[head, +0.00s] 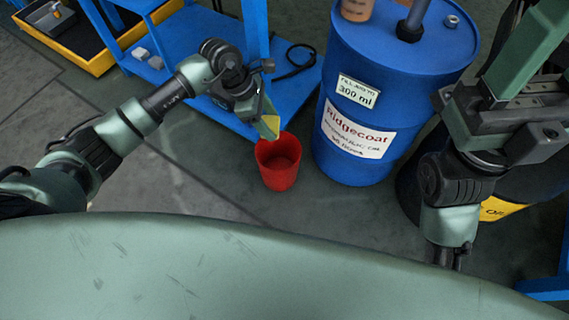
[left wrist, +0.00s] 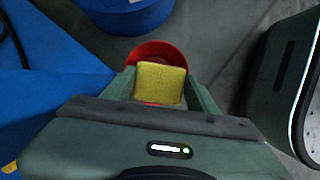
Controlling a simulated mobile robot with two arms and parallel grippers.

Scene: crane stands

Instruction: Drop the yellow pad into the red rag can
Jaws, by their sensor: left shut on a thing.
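The yellow pad (left wrist: 160,83) is held between the two fingers of my left gripper (head: 267,122). In the head view, the pad (head: 271,128) shows as a small yellow patch at the fingertips, partly hidden by a finger. The red rag can (head: 277,171) stands open on the floor, and the pad appears at the top of its back rim. In the left wrist view, the can's red rim (left wrist: 148,46) shows behind the pad, which hides much of the opening. My right gripper (head: 515,75) is at the upper right, away from the can; its jaw opening is unclear.
A large blue drum (head: 355,105) stands just right of the can, with small items on top. A blue shelf unit (head: 190,52) is behind and left. A yellow-edged tray (head: 100,62) lies at the far left. Floor left of the can is clear.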

